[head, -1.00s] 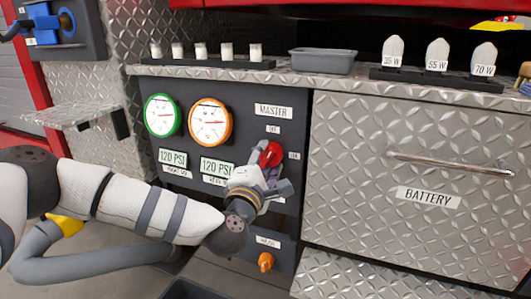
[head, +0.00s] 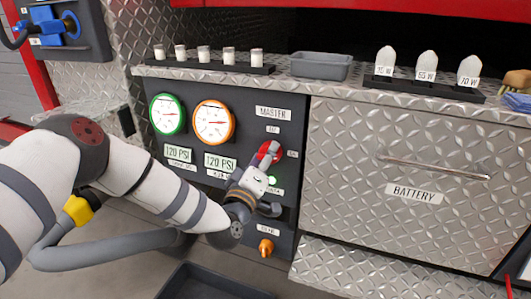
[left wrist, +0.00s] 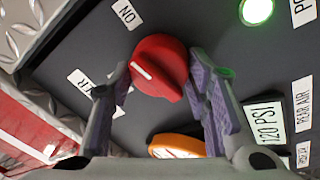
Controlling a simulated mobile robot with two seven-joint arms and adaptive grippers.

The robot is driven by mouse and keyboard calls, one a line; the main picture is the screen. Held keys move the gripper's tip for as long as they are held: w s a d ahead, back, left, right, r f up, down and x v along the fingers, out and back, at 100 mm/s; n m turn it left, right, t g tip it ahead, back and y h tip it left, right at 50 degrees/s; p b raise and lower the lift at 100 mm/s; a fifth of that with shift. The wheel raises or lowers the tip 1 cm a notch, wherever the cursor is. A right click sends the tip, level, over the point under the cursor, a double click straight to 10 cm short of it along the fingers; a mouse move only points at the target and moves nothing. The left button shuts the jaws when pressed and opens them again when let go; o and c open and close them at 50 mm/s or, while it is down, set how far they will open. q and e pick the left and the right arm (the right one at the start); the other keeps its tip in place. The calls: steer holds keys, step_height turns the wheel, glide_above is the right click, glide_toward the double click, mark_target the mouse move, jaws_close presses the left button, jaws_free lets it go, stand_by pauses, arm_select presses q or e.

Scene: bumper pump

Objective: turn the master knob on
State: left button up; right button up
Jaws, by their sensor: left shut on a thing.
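The red master knob (head: 268,151) is on the dark panel, below the MASTER label (head: 273,113). My left gripper (head: 262,168) reaches it from the lower left and is shut on it. In the left wrist view the red knob (left wrist: 160,65) sits between my two fingers (left wrist: 162,85). A green light (head: 273,180) glows below the knob. The right gripper is out of view.
Left of the knob are a green-rimmed gauge (head: 167,114) and an orange-rimmed gauge (head: 213,122). An orange knob (head: 266,247) is below my gripper. A metal BATTERY drawer (head: 400,150) is to the right. A dark tray (head: 215,282) is on the floor.

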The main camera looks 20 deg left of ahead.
arm_select(q)
steer(key=shift+r+m+p, duration=0.15)
steer(key=shift+m+p, duration=0.35)
steer(key=shift+m, duration=0.7)
steer(key=o, duration=1.2)
steer(key=shift+c, duration=0.2)
steer(key=shift+s, duration=0.1)
steer(key=s+f, duration=0.1)
steer(key=s, duration=1)
steer(key=shift+s+a+f, duration=0.2)
steer(key=shift+s+a, duration=0.05)
steer(key=shift+s, duration=0.15)
